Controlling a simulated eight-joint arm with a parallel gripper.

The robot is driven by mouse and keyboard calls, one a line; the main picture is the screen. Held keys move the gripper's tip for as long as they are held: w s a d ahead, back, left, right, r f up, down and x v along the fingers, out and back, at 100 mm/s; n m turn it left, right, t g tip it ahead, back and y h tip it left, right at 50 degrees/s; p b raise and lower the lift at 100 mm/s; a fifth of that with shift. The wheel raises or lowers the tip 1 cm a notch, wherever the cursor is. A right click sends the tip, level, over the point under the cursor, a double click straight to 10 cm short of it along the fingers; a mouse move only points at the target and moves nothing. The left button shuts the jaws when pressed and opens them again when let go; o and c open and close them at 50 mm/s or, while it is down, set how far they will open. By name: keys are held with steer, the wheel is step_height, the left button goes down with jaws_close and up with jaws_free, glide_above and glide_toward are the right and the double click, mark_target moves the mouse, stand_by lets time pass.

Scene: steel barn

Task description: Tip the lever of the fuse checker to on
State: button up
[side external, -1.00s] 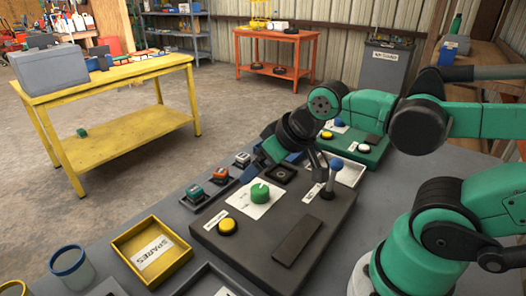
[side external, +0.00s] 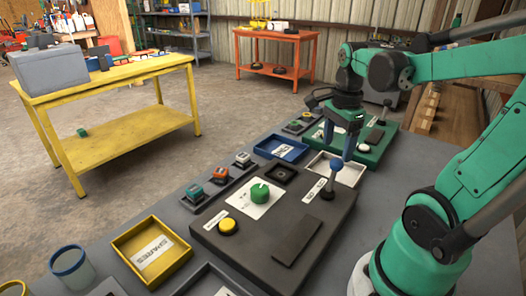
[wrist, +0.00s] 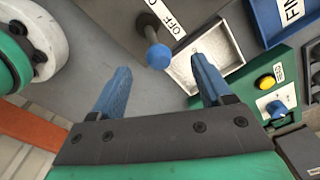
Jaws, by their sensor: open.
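A dark grey box (side external: 268,222) on the bench carries a lever with a blue ball knob (side external: 336,164), a green dial (side external: 260,192) and a yellow button (side external: 228,227). The lever leans slightly right in the side view. My gripper (side external: 338,150) points down at the lever, open and empty. In the wrist view, the blue knob (wrist: 158,56) shows between the two blue fingertips; I cannot tell whether it touches either.
A green box (side external: 378,147) with its own lever and yellow button stands behind the dark box. A white tray (wrist: 232,55) lies close to the lever. A blue tray (side external: 281,148), a yellow tray (side external: 152,252) and small switch blocks (side external: 219,174) line the bench's left side.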

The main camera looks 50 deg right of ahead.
mark_target(337, 158)
steer(key=shift+s+d+f+m, duration=0.1)
steer(key=shift+s+d+m, duration=0.15)
steer(key=shift+m, duration=0.15)
steer(key=shift+f, duration=2.7)
jaws_close()
